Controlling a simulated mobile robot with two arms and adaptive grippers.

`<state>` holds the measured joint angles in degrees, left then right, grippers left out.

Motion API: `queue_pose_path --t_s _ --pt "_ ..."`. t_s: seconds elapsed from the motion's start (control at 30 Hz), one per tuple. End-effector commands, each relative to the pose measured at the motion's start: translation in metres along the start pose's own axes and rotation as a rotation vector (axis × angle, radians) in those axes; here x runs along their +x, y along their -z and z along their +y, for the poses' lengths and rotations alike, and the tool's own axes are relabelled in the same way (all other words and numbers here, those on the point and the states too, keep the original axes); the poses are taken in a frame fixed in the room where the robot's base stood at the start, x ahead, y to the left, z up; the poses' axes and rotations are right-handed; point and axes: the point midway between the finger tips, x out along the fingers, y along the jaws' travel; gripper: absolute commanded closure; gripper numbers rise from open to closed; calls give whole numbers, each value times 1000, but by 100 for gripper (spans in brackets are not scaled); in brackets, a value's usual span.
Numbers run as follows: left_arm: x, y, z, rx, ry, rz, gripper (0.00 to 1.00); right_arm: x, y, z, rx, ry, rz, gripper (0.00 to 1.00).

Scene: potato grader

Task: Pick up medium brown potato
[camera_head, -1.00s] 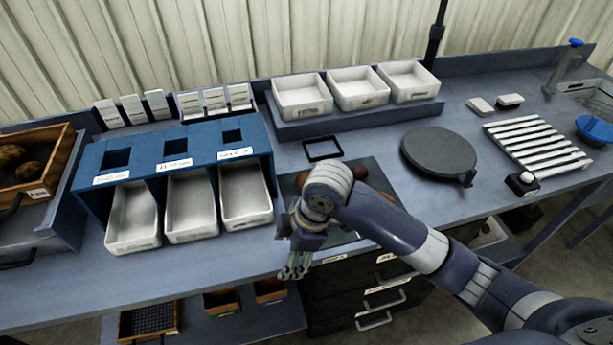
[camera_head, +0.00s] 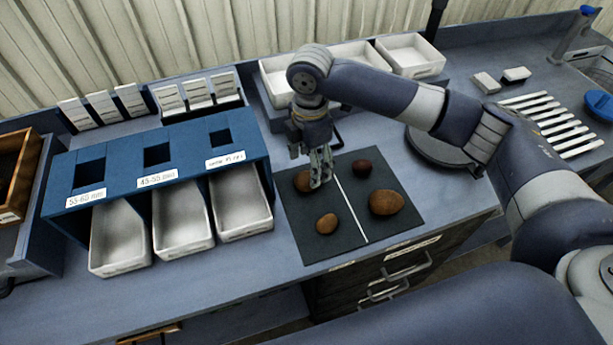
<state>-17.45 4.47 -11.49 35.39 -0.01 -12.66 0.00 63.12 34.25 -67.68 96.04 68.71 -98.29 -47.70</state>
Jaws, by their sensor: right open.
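Several potatoes lie on a dark mat (camera_head: 295,225) with a white dividing line. A brown potato (camera_head: 302,182), which looks medium in size, is at the mat's back left, partly hidden by my right gripper. A smaller brown potato (camera_head: 327,223) lies in front of it. A large brown potato (camera_head: 386,203) and a small dark reddish one (camera_head: 362,168) are right of the line. My right gripper (camera_head: 320,182) is open, pointing down over the back-left potato's right side. I cannot tell whether it touches that potato. My left gripper is out of view.
A blue sizing stand (camera_head: 157,154) with three labelled slots and white trays (camera_head: 240,213) stands left of the mat. More white trays (camera_head: 411,55) are behind. A round dark plate (camera_head: 440,150) is partly behind my right arm.

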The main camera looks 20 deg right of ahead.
Motion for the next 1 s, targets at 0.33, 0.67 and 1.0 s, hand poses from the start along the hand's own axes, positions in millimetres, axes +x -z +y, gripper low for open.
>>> queue_pose_path --t_s 0.33,0.67,1.0 --pt "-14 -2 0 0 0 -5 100 32 2 4 0 2 0 34" --pt "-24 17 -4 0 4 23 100 69 2 7 -1 -3 -1 34" --pt "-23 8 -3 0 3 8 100 70 2 7 0 -3 0 68"
